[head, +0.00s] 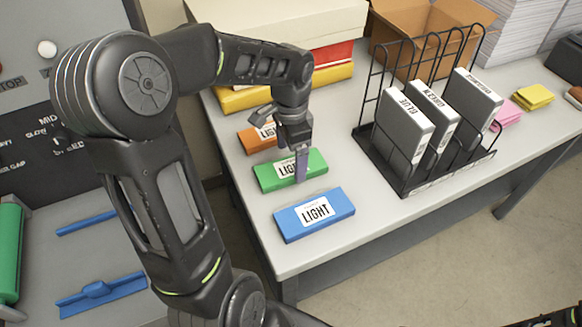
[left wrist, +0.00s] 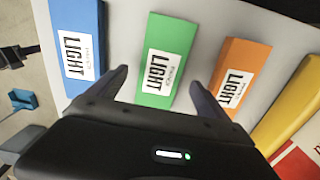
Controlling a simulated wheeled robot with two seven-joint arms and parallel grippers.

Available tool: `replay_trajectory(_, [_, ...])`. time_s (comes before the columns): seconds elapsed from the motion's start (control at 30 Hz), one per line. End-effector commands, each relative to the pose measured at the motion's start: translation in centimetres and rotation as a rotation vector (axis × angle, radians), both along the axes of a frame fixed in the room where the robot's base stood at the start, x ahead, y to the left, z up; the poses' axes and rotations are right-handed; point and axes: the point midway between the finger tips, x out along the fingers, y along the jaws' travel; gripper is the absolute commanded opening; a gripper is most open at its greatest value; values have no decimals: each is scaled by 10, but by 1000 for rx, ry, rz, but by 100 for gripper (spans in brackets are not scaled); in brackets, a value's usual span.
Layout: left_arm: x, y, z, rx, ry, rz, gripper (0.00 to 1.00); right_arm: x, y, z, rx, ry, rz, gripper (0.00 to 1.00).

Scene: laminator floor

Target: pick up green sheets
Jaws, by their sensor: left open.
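The green sheets (head: 313,164) are a flat green pack with a white LIGHT label, lying on the grey table between a blue pack and an orange pack. My left gripper (head: 301,166) is over the green pack, fingers pointing down, and hides part of its label in the head view. In the left wrist view the green pack (left wrist: 165,60) lies between the two spread fingers of my left gripper (left wrist: 159,88), which is open and empty. I cannot tell whether the fingertips touch the pack. My right gripper is not clearly seen.
The blue pack (head: 330,217) lies nearer the front edge, the orange pack (head: 258,139) farther back. Yellow and red boxes (head: 333,57) are stacked behind. A black wire rack (head: 388,166) with grey boxes stands to the right. The table (head: 375,222) is bare between packs and rack.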

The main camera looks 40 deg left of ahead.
Motion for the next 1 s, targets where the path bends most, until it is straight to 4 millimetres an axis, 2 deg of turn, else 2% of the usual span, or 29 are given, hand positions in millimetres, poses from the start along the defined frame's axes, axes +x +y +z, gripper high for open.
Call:
replay_trajectory(0.1, [-1, 0, -18, -2, 5, 1, 89, -1, 0, 6, -2, 2, -1, 36])
replay_trajectory(0.27, [0, 0, -30, -1, 0, 0, 89, -1, 0, 7, -3, 3, -1, 36])
replay_trajectory(0.83, [0, 0, -30, 0, -1, 0, 89, -1, 0, 6, -2, 3, 0, 36])
replay_trajectory(1.0, [0, 0, -30, 0, -1, 0, 76, -1, 0, 6, -2, 3, 0, 36])
